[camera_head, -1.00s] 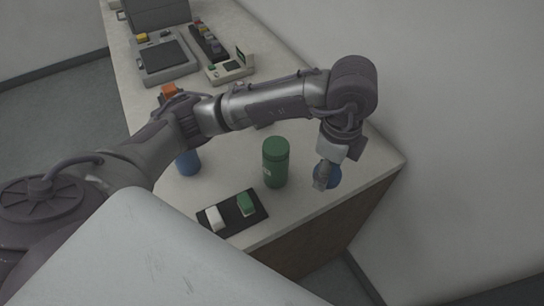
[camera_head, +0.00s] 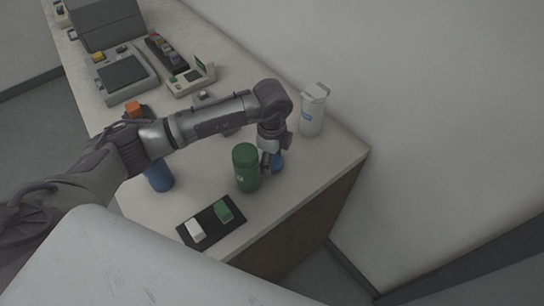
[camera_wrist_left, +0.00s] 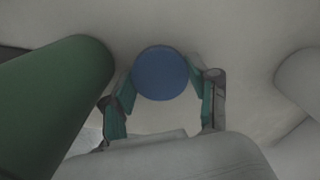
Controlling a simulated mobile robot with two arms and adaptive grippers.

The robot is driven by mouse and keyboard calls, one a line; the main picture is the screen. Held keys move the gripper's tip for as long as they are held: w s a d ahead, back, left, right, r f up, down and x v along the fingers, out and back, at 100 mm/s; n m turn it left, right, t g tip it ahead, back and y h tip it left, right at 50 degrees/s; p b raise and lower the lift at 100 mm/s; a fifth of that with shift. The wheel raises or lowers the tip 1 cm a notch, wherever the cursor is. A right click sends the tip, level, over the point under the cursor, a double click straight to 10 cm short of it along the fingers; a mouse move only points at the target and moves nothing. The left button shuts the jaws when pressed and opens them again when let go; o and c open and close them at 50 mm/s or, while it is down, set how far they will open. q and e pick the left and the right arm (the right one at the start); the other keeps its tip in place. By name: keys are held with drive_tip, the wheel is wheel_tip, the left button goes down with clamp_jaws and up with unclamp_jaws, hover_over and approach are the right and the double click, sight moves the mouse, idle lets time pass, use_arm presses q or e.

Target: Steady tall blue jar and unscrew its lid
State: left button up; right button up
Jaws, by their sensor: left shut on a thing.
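A blue jar (camera_head: 158,176) stands on the counter at the left in the head view; my left arm passes in front of its upper part and hides its top. My left gripper (camera_head: 271,162) points down at the right of the green jar, shut on a round blue piece (camera_head: 278,161). In the left wrist view the piece shows as a flat blue disc (camera_wrist_left: 160,73) between the two fingers (camera_wrist_left: 160,92). I cannot tell from these views whether it is a loose lid or the top of a jar. My right gripper is not in view.
A green jar (camera_head: 247,169) stands close beside my left gripper. A black mat (camera_head: 209,225) holds a white block (camera_head: 195,231) and a green block (camera_head: 223,211). A white jug (camera_head: 312,112) stands against the wall. Grey machines (camera_head: 124,74) fill the far counter.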

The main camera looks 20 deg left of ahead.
use_arm(q)
drive_tip(key=shift+f, duration=0.2)
drive_tip(key=o, duration=1)
